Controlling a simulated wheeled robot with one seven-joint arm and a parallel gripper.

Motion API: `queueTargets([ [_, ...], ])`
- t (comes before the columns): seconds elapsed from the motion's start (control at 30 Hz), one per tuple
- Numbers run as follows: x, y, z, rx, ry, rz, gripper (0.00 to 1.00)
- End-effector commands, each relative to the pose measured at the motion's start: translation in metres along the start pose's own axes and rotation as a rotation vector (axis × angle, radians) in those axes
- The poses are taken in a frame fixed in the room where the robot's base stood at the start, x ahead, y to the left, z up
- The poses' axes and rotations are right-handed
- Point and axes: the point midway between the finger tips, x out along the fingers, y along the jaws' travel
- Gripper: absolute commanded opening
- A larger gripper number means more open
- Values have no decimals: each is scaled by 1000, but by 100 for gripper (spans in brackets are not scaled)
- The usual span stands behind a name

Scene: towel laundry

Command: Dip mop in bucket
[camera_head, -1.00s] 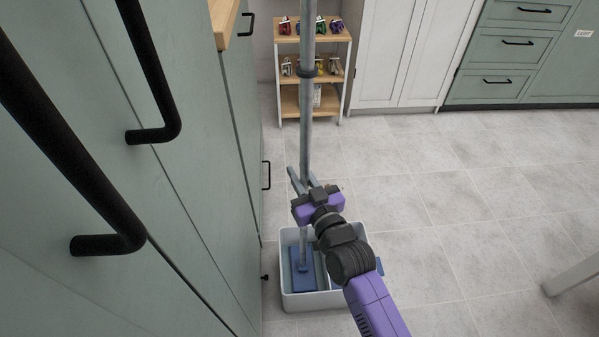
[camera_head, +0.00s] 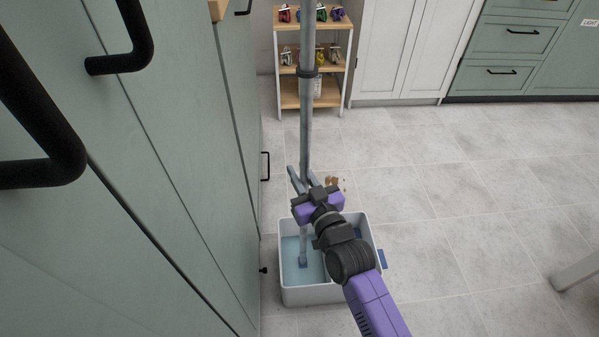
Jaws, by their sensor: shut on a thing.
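The mop is a long grey pole (camera_head: 305,130) standing nearly upright. My gripper (camera_head: 306,187) is shut on the pole low down, just above the bucket; the exact contact is partly hidden by the gripper body. The white bucket (camera_head: 312,294) stands on the floor beside the green cabinets and holds pale blue water (camera_head: 290,266) in its left part. The pole's lower end reaches into that part, and a small blue joint (camera_head: 303,261) shows there. The flat mop head is not visible, seemingly under the water. My arm covers much of the bucket's right part.
Tall green cabinets with black handles (camera_head: 135,45) stand close on the left. A small wooden shelf (camera_head: 312,95) with small items is behind. A brown patch (camera_head: 334,183) lies on the floor behind the gripper.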

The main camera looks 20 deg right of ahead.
Motion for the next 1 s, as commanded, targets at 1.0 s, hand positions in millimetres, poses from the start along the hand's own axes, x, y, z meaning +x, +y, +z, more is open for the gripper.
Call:
queueTargets([
  [1.0, 0, 0, 33, 0, 4, 0, 0],
])
